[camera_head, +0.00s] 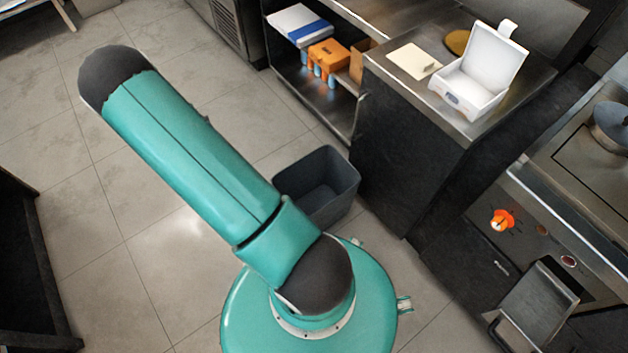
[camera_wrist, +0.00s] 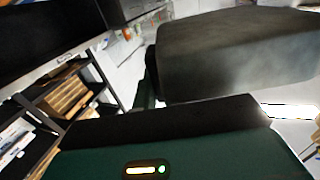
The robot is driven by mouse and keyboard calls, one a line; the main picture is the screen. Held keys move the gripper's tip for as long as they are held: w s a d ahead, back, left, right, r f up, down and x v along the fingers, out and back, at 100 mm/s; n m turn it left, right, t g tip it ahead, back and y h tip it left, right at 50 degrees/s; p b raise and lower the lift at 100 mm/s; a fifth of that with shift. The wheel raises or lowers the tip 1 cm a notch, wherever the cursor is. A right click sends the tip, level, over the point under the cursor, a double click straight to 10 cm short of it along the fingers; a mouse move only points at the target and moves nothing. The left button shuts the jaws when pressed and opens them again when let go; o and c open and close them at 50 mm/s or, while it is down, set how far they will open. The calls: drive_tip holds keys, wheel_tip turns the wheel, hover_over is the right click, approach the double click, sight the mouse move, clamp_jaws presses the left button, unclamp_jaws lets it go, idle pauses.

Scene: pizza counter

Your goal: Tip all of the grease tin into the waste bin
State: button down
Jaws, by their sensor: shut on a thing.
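The waste bin (camera_head: 318,185) is a dark grey, open-topped box on the floor, left of the counter block. My arm partly covers its near left side, and the part of its inside that shows looks empty. In the wrist view, my gripper (camera_wrist: 150,95) is shut on a dark grey, blocky thing (camera_wrist: 235,55), which I take for the grease tin. It fills the upper right, close to the lens. Its opening and contents are hidden. My gripper and the held thing do not show in the head view.
An open white box (camera_head: 478,85) and a pale card (camera_head: 413,61) lie on the steel counter. Orange goods (camera_head: 328,55) stand on a shelf. A metal tray-like part (camera_head: 540,305) juts from the appliance at lower right.

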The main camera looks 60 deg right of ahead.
drive_tip(key=s+d+f+m+g+h, duration=0.4)
drive_tip(key=s+d+f+m+g, duration=0.15)
drive_tip(key=s+d+f, duration=1.75)
drive_tip(key=s+f+m+g, duration=0.1)
drive_tip(key=s+f, duration=0.4)
drive_tip(key=s, duration=0.5)
drive_tip(key=s+f+m+g+h, duration=0.1)
drive_tip(key=s+f+g, duration=0.2)
drive_tip(key=s+f, duration=0.3)
drive_tip(key=s+f+m+g, duration=0.1)
drive_tip(key=s+f, duration=0.5)
drive_tip(key=s, duration=0.8)
drive_tip(key=shift+a+g+h, duration=0.3)
drive_tip(key=shift+g+h, duration=0.1)
drive_tip(key=shift+g, duration=0.35)
drive_tip(key=shift+w+a, duration=0.1)
drive_tip(key=shift+a, duration=0.05)
